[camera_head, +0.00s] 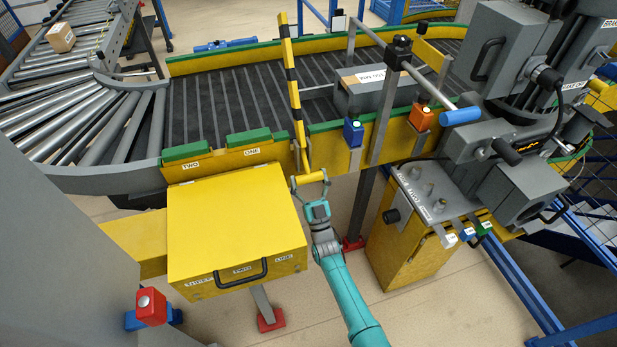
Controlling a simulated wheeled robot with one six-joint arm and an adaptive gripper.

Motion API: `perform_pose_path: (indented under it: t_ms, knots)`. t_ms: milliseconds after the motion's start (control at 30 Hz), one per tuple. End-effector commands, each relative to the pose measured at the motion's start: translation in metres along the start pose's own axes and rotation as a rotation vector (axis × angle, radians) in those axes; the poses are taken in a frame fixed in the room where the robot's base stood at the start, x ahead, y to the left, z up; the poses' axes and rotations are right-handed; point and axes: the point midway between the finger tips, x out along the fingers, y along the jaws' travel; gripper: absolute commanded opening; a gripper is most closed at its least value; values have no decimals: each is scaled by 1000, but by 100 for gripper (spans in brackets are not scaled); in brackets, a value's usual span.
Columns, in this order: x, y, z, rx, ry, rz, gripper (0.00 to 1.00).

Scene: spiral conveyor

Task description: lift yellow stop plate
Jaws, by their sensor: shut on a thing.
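The yellow stop plate (291,80) is a long, narrow bar with black stripes. It shows above the dark conveyor belt, running from the near rail up to the far rail in the picture; I cannot tell how high it is raised. A short yellow handle (308,178) is at its lower end, beside the near rail. My gripper (311,186) is at this handle, reached by my teal arm from below, and is shut on it. The finger contact is small and partly hidden.
A yellow box (235,220) with a black handle stands left of my arm. A grey box (362,92) sits on the belt right of the plate. Blue (353,131) and orange (421,116) button boxes and a grey machine (500,160) are at right.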

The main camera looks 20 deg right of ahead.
Motion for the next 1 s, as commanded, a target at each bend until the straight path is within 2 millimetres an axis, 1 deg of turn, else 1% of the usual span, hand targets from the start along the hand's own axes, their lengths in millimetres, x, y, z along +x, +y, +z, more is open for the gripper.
perform_pose_path:
  t_ms: [33,700,733,767,800,1000]
  knots:
    - [-3,0,3,0,-12,0,20]
    - [-3,0,3,0,-10,0,20]
    - [-3,0,3,0,-10,0,88]
    - [-3,0,3,0,-10,0,95]
    - [-3,0,2,0,-8,0,100]
    - [-1,0,1,0,-4,0,100]
